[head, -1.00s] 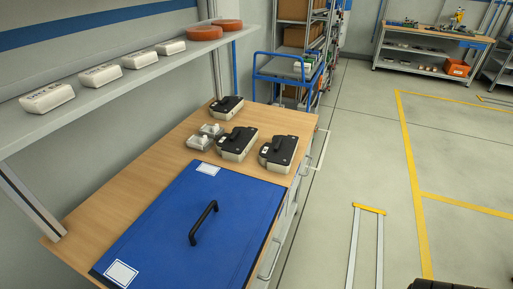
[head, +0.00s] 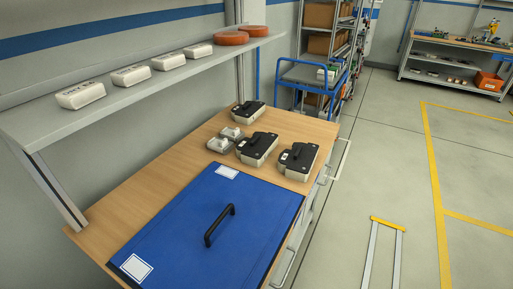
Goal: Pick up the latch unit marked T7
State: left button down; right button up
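Several units stand on the wooden bench, and I cannot read a T7 mark on any of them. Three have black tops and pale bodies: one at the back (head: 249,114), one in the middle (head: 257,149) and one at the right edge (head: 299,161). Two small grey-white units, a front one (head: 220,145) and a rear one (head: 232,133), sit left of the middle black-topped unit. Several white boxes lie on the shelf, the nearest (head: 81,95) with dark marks too small to read. Neither of my grippers is in view.
A blue panel (head: 180,220) with a black handle (head: 220,225) covers the bench's near part. A blue trolley (head: 312,75) stands behind. Open floor lies right.

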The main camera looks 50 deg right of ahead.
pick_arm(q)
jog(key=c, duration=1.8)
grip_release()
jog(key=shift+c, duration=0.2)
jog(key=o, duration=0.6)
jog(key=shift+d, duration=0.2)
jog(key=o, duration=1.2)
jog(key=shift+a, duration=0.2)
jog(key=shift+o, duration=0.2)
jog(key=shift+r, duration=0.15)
